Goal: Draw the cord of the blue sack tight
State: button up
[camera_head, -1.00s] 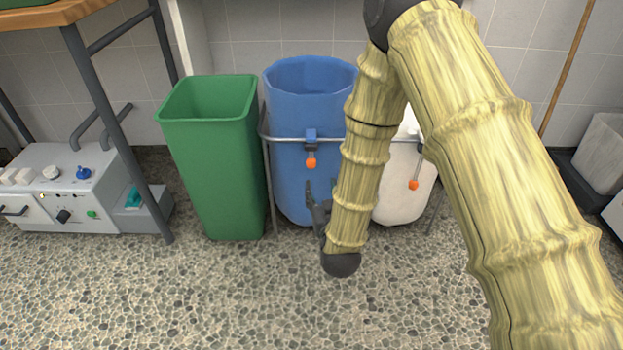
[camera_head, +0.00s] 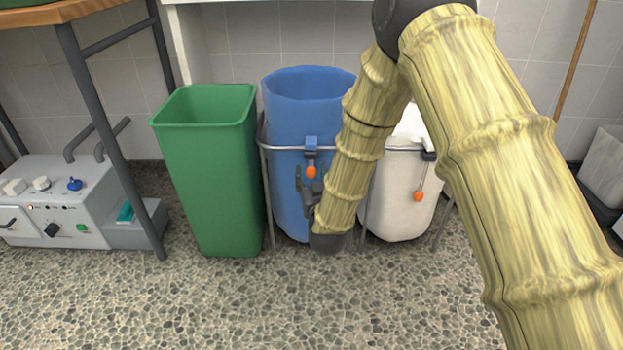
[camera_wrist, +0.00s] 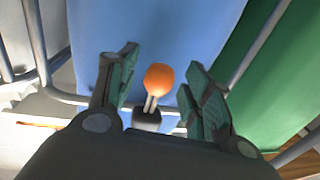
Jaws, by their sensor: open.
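The blue sack (camera_head: 290,105) hangs open in a metal frame, its mouth wide. My gripper (camera_head: 305,182) is in front of the sack, just below the ball. In the wrist view my gripper (camera_wrist: 160,85) is open, with the orange ball (camera_wrist: 159,78) between its two green-padded fingers and a gap on each side. The blue sack (camera_wrist: 150,30) fills the background there.
A green bin (camera_head: 208,170) stands close on the left. A white sack (camera_head: 400,195) with its own orange ball (camera_head: 418,196) hangs on the right, partly behind my arm. A grey machine (camera_head: 60,205) stands at the far left. The front floor is clear.

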jog(key=shift+w+a, duration=0.15)
jog(key=shift+w, duration=0.65)
